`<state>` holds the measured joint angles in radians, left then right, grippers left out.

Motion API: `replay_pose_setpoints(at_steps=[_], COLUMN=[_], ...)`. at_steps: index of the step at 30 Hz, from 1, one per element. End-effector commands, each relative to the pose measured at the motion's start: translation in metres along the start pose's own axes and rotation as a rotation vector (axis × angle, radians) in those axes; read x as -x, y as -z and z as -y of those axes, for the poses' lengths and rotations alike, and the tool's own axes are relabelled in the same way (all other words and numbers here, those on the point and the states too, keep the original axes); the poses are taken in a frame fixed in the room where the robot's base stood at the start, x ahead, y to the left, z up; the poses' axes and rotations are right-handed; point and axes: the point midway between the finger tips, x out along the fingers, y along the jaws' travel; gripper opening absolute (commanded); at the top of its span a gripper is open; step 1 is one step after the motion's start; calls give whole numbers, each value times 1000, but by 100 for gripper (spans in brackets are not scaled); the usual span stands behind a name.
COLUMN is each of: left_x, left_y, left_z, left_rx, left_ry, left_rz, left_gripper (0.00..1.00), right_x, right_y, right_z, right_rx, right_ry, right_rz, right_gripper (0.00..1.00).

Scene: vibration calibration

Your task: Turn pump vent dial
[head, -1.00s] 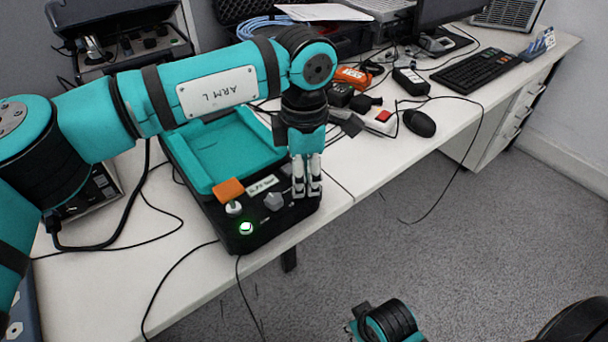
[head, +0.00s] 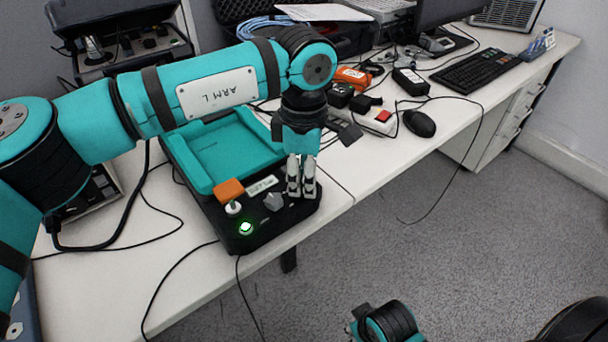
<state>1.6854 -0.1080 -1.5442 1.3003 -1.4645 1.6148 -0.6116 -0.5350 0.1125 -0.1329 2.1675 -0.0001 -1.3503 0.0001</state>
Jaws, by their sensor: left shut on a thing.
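The black pump unit (head: 222,228) with a teal tray top (head: 235,150) sits at the table's front edge. My left gripper (head: 301,192) points down at the right end of its front panel. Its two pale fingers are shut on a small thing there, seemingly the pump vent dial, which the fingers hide. Just left of the fingers is a grey knob (head: 273,201). An orange tag (head: 229,190), a white knob (head: 233,208) and a lit green button (head: 246,228) are further left. Part of my right arm shows at the bottom; its fingers cannot be made out.
A power strip (head: 375,121), black adapters, a mouse (head: 419,123) and a keyboard (head: 478,70) lie to the right and behind. Cables run over the white table (head: 120,285) and hang off its front edge.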

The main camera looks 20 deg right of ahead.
Motion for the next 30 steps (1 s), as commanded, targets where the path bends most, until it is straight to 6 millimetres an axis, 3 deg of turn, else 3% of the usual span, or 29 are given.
replay_pose_setpoints(at_steps=[2, 3, 8, 19, 30], left_x=[1, 1, 1, 10, 84], left_y=[0, 0, 0, 0, 0], left_z=[0, 0, 0, -1, -1], left_rx=[0, 0, 1, 2, 2], left_ry=[-2, -2, -1, -3, -5], left_rz=[1, 1, 1, 0, 0], left_gripper=[0, 28, 47, 47, 47], right_x=[0, 0, 0, 0, 0], right_y=[0, 0, 0, 1, 1], right_z=[0, 0, 0, 0, 0], right_rx=[0, 0, 1, 4, 1], right_ry=[0, 0, 0, -1, -1], right_rz=[0, 0, 0, -1, -1], right_gripper=[0, 0, 0, 0, 0])
